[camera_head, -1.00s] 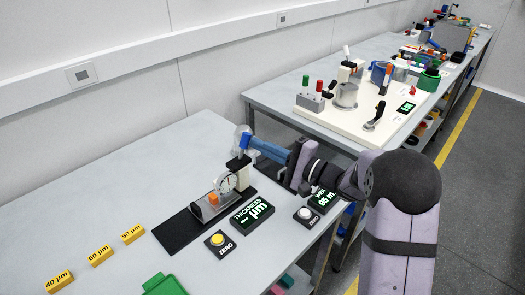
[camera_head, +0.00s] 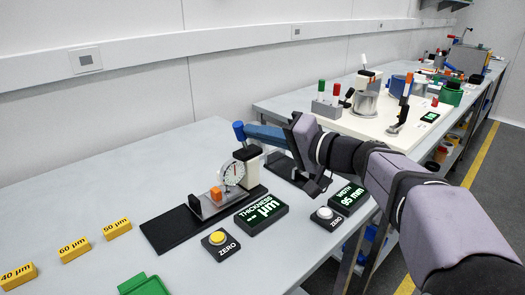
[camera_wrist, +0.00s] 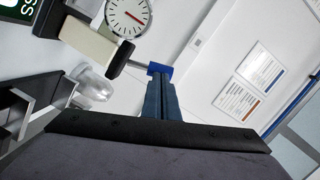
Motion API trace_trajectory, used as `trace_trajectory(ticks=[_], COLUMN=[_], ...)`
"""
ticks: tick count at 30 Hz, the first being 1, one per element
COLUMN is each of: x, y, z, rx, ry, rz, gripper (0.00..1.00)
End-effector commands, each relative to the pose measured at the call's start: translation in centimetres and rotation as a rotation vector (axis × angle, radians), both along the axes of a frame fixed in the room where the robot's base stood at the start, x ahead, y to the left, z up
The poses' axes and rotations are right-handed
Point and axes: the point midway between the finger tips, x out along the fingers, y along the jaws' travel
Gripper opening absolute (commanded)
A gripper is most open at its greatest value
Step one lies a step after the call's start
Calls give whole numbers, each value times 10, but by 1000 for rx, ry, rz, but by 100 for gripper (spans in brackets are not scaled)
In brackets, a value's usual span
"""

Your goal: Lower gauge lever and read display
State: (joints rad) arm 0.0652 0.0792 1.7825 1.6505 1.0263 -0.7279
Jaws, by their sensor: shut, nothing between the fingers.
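The thickness gauge has a white round dial (camera_head: 232,173) on a cream post (camera_head: 251,163). Its lever ends in a blue knob (camera_head: 239,131), standing high beside the post top. A small orange block (camera_head: 216,193) sits below the dial. My gripper (camera_head: 250,130) has its blue fingers together, with nothing between them. The tips are right at the knob. The wrist view shows the fingers (camera_wrist: 160,98) meeting the blue knob (camera_wrist: 158,68); I cannot tell whether they touch. The dial (camera_wrist: 128,14) is partly cut off there. The thickness display (camera_head: 262,213) shows dashes before µm.
A yellow ZERO button (camera_head: 218,238) and a white ZERO button (camera_head: 325,213) lie in front. The width display (camera_head: 351,197) reads 95 mm. The back left table is clear.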

Motion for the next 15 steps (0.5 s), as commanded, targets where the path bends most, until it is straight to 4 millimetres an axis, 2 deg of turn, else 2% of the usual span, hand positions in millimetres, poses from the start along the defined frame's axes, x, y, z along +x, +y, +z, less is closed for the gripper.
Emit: trace_trajectory(ticks=[1,3,9,15], x=[-2,-1,-1,1], y=[2,2,1,-11], z=[-6,0,0,3], rx=[-17,-19,-18,-16], ry=[-19,-17,-16,-17], rz=[2,1,0,-2], gripper=[0,0,0,0])
